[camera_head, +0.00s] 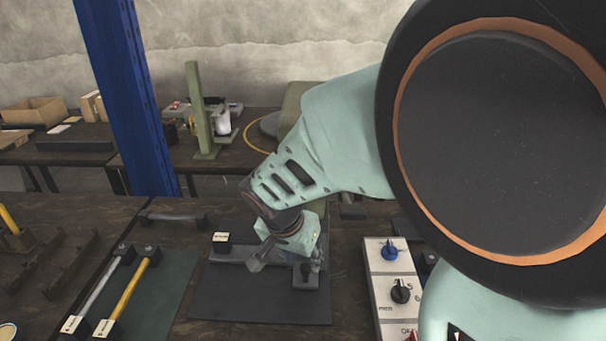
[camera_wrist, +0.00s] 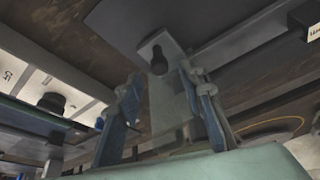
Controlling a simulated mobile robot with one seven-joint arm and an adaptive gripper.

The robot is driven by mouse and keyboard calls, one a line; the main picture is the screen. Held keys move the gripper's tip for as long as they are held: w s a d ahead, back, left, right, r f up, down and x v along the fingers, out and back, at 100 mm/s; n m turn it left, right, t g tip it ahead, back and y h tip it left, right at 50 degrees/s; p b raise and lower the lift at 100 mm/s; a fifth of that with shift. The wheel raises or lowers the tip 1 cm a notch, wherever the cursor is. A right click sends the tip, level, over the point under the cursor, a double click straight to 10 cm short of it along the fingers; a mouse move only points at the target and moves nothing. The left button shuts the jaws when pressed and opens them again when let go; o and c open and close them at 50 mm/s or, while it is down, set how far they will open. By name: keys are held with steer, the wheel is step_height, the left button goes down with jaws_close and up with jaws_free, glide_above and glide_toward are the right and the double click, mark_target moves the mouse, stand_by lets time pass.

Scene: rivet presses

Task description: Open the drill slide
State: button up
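The drill slide appears as a grey metal piece on the dark mat, with a black knob (camera_head: 305,271) on its near block (camera_head: 306,283). A grey bar runs left from it, and the rest of the slide is hidden behind my gripper (camera_head: 281,262). My gripper hangs low over the slide, tilted. In the wrist view, the two blue-grey fingers of my gripper (camera_wrist: 162,80) stand apart. The black knob (camera_wrist: 159,62) and its pale grey block show beyond and between the fingertips. Contact cannot be told.
A control box (camera_head: 391,285) with blue, black and red knobs stands right of the mat (camera_head: 255,308). Two long-handled tools, one with a yellow handle (camera_head: 130,297), lie further left. A blue post (camera_head: 130,95) rises behind.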

mark_target(305, 266)
steer(key=shift+b+x, duration=0.55)
steer(key=shift+x, duration=1.1)
jaws_close()
